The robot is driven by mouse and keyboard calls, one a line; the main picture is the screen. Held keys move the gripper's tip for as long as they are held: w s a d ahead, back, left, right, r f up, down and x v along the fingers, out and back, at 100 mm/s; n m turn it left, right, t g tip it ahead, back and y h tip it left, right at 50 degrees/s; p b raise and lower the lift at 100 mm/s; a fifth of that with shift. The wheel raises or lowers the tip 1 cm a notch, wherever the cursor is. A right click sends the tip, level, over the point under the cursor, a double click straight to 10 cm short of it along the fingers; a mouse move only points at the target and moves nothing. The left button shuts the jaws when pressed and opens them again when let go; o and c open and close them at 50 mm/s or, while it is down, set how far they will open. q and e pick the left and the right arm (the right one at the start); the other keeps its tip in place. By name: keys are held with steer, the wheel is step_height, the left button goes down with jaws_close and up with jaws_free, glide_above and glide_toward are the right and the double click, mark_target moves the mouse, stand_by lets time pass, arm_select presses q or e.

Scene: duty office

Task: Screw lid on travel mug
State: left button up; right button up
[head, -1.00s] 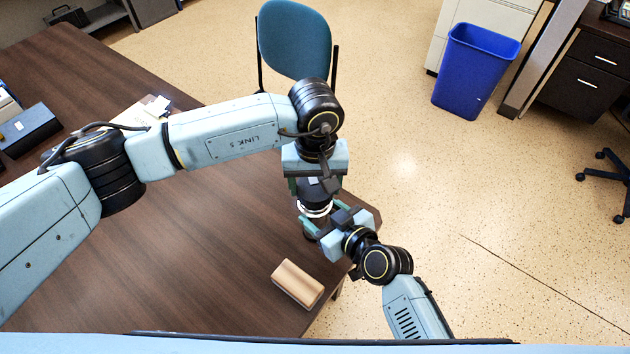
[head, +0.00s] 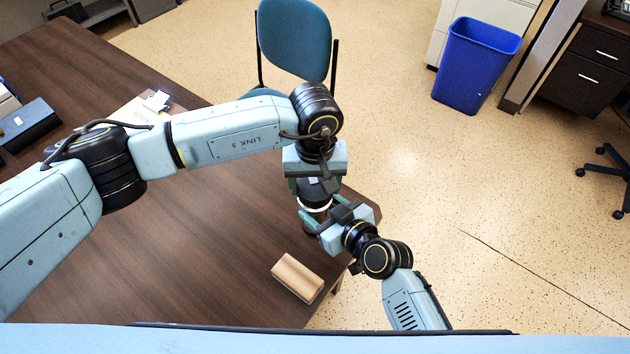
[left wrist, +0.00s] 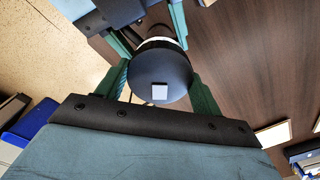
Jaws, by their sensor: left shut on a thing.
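The travel mug (head: 316,208) stands upright near the table's right corner, mostly hidden by my grippers; a pale band shows near its top. Its dark round lid (left wrist: 160,78), with a light square on top, shows in the left wrist view at the mug's top. My left gripper (head: 314,193) points down from above and is shut on the lid, one green finger on each side. My right gripper (head: 322,217) comes in from the lower right, its fingers on either side of the mug body below the lid. Whether the lid is fully seated is hidden.
A tan rounded block (head: 297,277) lies on the brown table (head: 190,255), close to my right gripper. Papers (head: 143,108) and a dark box (head: 28,125) lie at the left. A blue chair (head: 293,40) stands behind the table. The table's middle is clear.

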arm_select(q)
steer(key=shift+f, duration=0.5)
steer(key=shift+f, duration=0.1)
arm_select(e)
jaws_close()
arm_select(q)
steer(key=m, duration=1.3)
steer(key=shift+m, duration=0.3)
steer(key=o, duration=0.9)
steer(key=shift+o, duration=0.2)
steer(key=shift+r, duration=2.25)
